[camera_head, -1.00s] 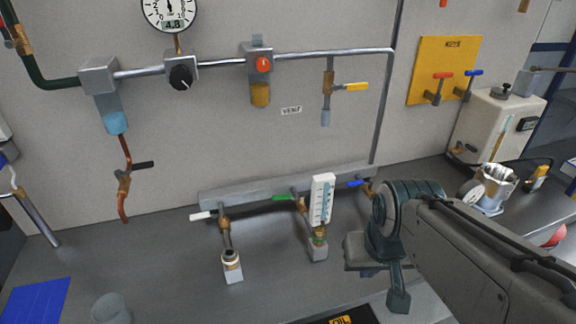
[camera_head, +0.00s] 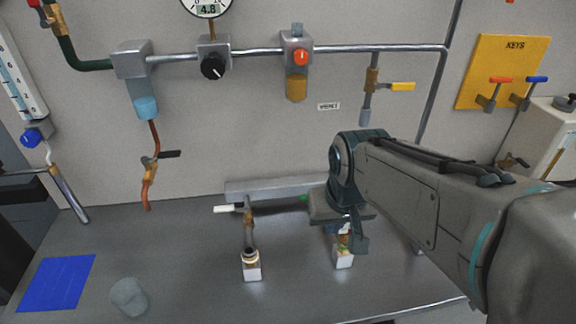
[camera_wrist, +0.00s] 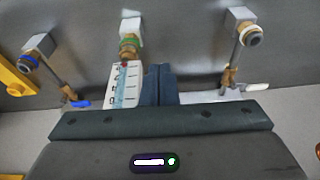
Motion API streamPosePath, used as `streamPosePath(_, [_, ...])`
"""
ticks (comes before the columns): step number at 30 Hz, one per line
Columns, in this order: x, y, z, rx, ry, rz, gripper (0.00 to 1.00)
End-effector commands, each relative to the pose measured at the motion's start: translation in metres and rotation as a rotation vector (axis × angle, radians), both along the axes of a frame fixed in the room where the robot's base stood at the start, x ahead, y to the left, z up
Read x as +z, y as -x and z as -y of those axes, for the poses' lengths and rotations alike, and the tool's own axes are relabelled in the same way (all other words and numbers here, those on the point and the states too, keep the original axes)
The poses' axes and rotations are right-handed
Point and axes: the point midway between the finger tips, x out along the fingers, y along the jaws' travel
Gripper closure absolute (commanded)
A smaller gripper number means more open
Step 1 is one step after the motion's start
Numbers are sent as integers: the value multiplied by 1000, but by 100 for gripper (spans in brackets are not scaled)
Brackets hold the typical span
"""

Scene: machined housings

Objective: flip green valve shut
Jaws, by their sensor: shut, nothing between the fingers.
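The green valve's handle (camera_head: 305,198) shows as a small green tip at the manifold, just left of my gripper (camera_head: 358,244). The rest of the handle and most of its valve body are hidden behind my gripper. Its outlet (camera_head: 344,256) shows below my gripper. In the wrist view, which is upside down, the green-ringed brass outlet (camera_wrist: 130,47) and the white thermometer plate (camera_wrist: 122,88) stand left of my shut, empty fingers (camera_wrist: 160,72). The green handle is hidden there. I cannot tell whether my fingers touch it.
The white-handled valve (camera_head: 227,209) stands left of my gripper. In the wrist view, the blue-handled valve (camera_wrist: 78,103) is at the left. A glass cup (camera_head: 129,297) and a blue mat (camera_head: 57,283) lie at the left of the bench. The bench front centre is clear.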

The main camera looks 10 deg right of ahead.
Motion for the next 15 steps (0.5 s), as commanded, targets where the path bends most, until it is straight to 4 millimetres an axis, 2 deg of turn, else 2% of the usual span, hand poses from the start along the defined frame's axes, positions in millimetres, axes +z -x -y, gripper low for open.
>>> streamPosePath(1, [4, -20, 0, -6, -4, 1, 100])
streamPosePath(6, [13, -86, 1, -34, -8, 20, 100])
streamPosePath(12, [13, -155, -1, -58, 3, 44, 100])
streamPosePath(15, [10, -181, -2, -71, 10, 54, 100])
